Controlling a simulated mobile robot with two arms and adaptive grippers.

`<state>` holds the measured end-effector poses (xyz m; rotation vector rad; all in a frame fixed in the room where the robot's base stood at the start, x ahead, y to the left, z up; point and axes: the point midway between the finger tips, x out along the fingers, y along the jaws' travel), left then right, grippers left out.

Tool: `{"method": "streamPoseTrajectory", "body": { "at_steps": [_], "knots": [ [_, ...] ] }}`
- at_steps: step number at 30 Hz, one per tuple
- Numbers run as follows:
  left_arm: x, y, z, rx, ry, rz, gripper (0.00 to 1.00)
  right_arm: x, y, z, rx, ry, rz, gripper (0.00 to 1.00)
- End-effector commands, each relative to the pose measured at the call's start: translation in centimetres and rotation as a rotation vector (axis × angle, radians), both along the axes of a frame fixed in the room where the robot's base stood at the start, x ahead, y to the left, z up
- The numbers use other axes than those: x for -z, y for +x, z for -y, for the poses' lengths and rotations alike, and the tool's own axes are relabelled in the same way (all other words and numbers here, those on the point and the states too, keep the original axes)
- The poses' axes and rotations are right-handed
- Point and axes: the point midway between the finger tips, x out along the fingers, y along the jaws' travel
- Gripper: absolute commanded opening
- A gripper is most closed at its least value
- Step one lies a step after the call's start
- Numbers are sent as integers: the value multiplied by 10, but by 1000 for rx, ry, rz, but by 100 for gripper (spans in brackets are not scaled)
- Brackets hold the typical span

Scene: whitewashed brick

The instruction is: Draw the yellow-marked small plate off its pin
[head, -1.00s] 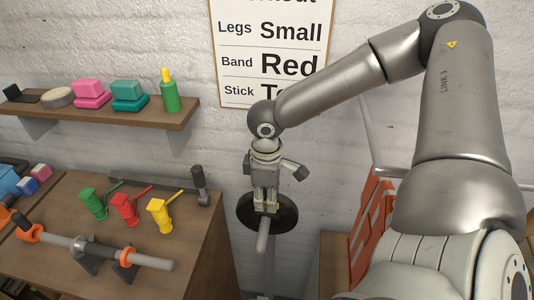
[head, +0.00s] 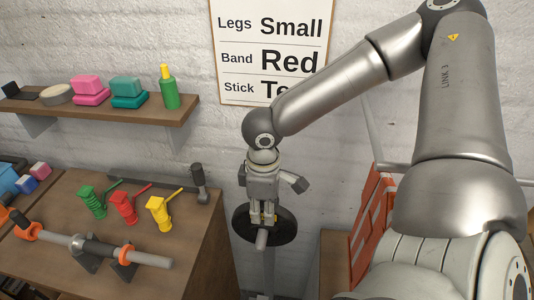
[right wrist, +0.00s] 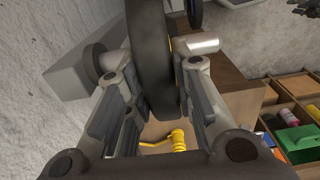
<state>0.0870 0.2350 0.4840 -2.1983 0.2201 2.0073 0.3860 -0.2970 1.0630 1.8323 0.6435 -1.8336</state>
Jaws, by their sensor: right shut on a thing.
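The small plate, a black disc (head: 285,226), is on a pale pin (head: 262,239) that sticks out from a post by the wall. Small yellow marks show beside the fingertips. My right gripper (head: 263,217) is shut on the plate's upper edge from above. In the right wrist view the plate (right wrist: 150,55) stands edge-on between the fingers of the right gripper (right wrist: 160,90). The pin's end (right wrist: 200,46) shows on the plate's right side there, with a short length free. The plate's hole is hidden. My left gripper is out of view.
A wooden bench (head: 205,245) left of the plate carries a bar on stands (head: 150,260), coloured clamp-like pieces (head: 125,208) and a dark hammer-like tool (head: 198,178). A shelf (head: 60,108) hangs above. An orange rack (head: 372,215) stands right of the plate.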

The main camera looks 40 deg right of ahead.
Motion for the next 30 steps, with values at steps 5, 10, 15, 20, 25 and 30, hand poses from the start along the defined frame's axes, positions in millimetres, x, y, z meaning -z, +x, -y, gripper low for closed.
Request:
{"method": "streamPoseTrajectory", "body": {
  "at_steps": [5,10,15,20,25,30],
  "knots": [
    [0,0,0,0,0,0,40,-2,0,-3,-2,0,5,0],
    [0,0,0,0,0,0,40,-2,0,-3,-2,0,5,0],
    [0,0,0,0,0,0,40,-2,0,-3,-2,0,5,0],
    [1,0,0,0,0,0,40,-2,-2,-5,-3,0,5,0],
    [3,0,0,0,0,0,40,-1,-6,-10,-3,0,5,0],
    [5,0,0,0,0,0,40,-1,-10,-16,-3,0,5,0]
  ]
}}
